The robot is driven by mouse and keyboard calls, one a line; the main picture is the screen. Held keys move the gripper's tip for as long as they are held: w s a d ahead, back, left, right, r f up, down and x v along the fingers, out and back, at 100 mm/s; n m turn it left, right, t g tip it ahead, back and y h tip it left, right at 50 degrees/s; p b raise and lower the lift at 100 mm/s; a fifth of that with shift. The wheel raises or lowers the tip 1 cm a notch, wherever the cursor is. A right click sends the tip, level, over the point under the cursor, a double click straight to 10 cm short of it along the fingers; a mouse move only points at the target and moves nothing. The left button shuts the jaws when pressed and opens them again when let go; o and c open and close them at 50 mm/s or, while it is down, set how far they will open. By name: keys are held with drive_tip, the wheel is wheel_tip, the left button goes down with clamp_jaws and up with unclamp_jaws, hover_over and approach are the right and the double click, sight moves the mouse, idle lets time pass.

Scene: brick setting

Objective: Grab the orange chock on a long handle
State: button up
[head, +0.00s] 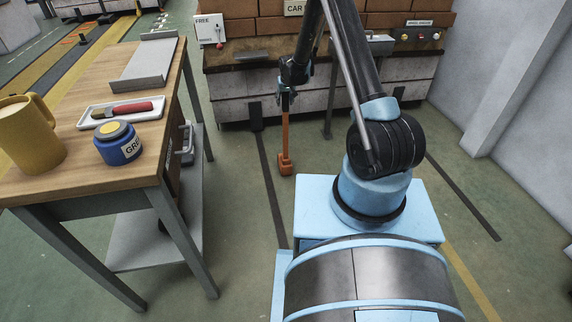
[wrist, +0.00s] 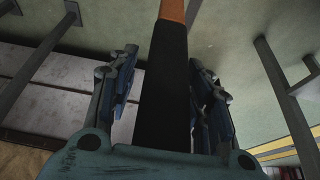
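The orange chock (head: 286,165) is at the lower end of a long upright orange handle (head: 286,130), close to the floor in the head view. I cannot tell whether it touches the floor. The handle's upper part is a dark grip (wrist: 164,85), which runs between my fingers in the wrist view. My gripper (head: 287,92) is at the top of the handle. In the wrist view my gripper (wrist: 164,75) has one finger on each side of the dark grip, with a narrow gap showing on both sides. The chock itself is out of the wrist view.
A wooden table (head: 80,180) on the left carries a yellow mug (head: 30,135), a blue jar (head: 118,146) and a white tray (head: 88,125). A workbench (head: 240,97) with brown boxes (head: 228,28) stands behind the handle. Open floor lies around the chock.

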clamp_jaws()
